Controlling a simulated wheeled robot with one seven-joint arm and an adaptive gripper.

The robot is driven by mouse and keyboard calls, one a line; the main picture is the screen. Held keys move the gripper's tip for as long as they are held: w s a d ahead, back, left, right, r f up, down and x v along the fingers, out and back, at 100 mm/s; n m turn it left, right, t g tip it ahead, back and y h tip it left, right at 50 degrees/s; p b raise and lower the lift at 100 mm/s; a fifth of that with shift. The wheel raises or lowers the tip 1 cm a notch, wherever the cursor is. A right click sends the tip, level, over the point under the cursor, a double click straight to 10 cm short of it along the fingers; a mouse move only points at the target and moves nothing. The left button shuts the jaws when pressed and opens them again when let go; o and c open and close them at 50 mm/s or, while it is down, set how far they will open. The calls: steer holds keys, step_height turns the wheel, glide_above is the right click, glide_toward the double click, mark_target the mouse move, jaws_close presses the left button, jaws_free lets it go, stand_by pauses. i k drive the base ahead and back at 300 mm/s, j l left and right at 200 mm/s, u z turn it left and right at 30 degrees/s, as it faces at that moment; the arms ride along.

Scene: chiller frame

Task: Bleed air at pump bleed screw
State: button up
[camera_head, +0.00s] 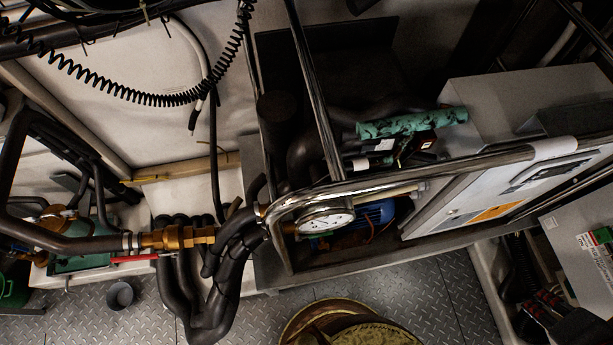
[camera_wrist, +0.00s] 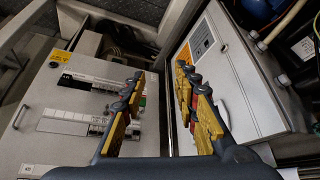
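A blue pump body (camera_head: 377,213) sits low inside the chiller frame in the head view, partly hidden behind a round pressure gauge (camera_head: 326,218) and a frame rail. A blue part, probably the same pump, shows at the top right edge of the wrist view (camera_wrist: 262,7). I cannot make out the bleed screw in either view. My gripper (camera_wrist: 160,73) is open and empty in the wrist view, its yellow-padded fingers apart. It points between two pale boxes, with the blue part off to its right. I cannot see my gripper in the head view.
A bright metal rail (camera_head: 400,180) runs across the chiller frame. A pale control box (camera_head: 500,195) stands right of the pump; in the wrist view it (camera_wrist: 228,70) is close to the right finger. A panel with switches (camera_wrist: 85,95) lies left. Black hoses and brass fittings (camera_head: 178,238) are left.

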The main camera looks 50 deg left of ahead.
mark_target(323, 245)
steer(key=u, duration=1.85)
